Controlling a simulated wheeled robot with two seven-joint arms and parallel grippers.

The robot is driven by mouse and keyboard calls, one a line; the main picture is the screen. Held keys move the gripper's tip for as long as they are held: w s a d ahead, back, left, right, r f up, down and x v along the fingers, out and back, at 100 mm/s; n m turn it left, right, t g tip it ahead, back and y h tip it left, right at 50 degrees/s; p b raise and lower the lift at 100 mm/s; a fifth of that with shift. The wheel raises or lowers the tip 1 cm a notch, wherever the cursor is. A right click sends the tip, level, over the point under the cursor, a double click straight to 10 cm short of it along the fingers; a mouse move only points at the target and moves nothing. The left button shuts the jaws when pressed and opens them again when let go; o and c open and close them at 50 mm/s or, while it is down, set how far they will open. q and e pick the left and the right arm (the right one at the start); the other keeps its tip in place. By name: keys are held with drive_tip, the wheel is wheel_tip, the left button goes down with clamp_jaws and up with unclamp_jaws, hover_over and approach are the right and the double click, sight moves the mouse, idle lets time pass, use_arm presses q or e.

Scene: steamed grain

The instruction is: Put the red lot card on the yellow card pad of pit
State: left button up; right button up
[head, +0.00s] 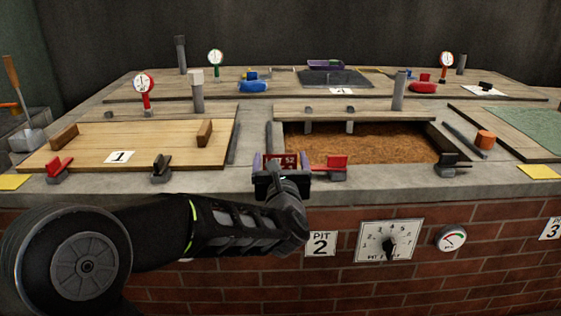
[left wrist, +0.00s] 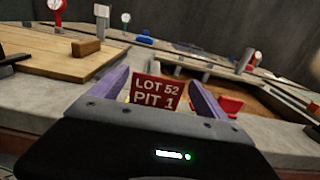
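The red lot card (head: 281,160) stands upright at the kerb's front edge, near the left corner of the open pit. In the left wrist view the card (left wrist: 155,92) reads "LOT 52 PIT 1". My left gripper (head: 281,163) has its purple fingers spread on either side of the card, with narrow gaps visible, so it looks open. The card's foot is hidden by the gripper. A yellow sliver shows beside it in the wrist view. Yellow card pads lie at the far left (head: 14,182) and far right (head: 538,172). My right gripper is out of view.
Pit 1's wooden lid (head: 90,138) is left of the open grain pit (head: 365,148). Red clips (head: 331,168) and dark clips (head: 161,170) stand along the kerb. A "PIT 2" sign (head: 321,243) and dial (head: 389,241) are on the brick front.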

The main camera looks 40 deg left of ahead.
use_arm(q)
drive_tip(key=shift+o, duration=1)
drive_tip(key=shift+r+p, duration=0.25)
drive_tip(key=shift+p, duration=0.05)
drive_tip(key=shift+s+d, duration=0.2)
drive_tip(key=b+v, duration=0.2)
drive_tip(key=v, duration=0.9)
drive_tip(key=shift+s+d+b, duration=0.15)
drive_tip(key=shift+s+b, duration=0.05)
drive_tip(key=shift+b, duration=0.1)
drive_tip(key=shift+f, duration=0.15)
